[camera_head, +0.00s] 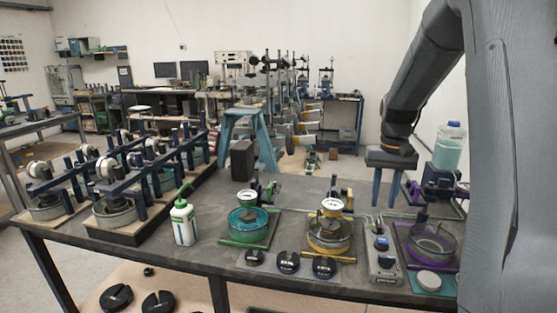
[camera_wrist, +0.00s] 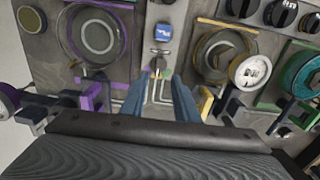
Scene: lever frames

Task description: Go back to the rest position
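My gripper (camera_head: 386,203) is raised above the right part of the bench, fingers pointing down. In the wrist view my gripper (camera_wrist: 159,85) shows two blue fingers spread apart with nothing held between them. Below it are the lever frames: a teal one (camera_head: 249,224), a yellow one (camera_head: 329,235) and a purple one (camera_head: 431,243). In the wrist view the purple frame (camera_wrist: 98,36) is on the left and the yellow frame (camera_wrist: 222,56) on the right. A small grey control box (camera_head: 383,262) stands between these two.
A white bottle with a green cap (camera_head: 183,221) stands left of the frames. Black knobs (camera_head: 288,262) line the bench's front edge. A clear bottle of blue liquid (camera_head: 449,146) stands right of my gripper. Blue racks (camera_head: 120,165) fill the left side of the bench.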

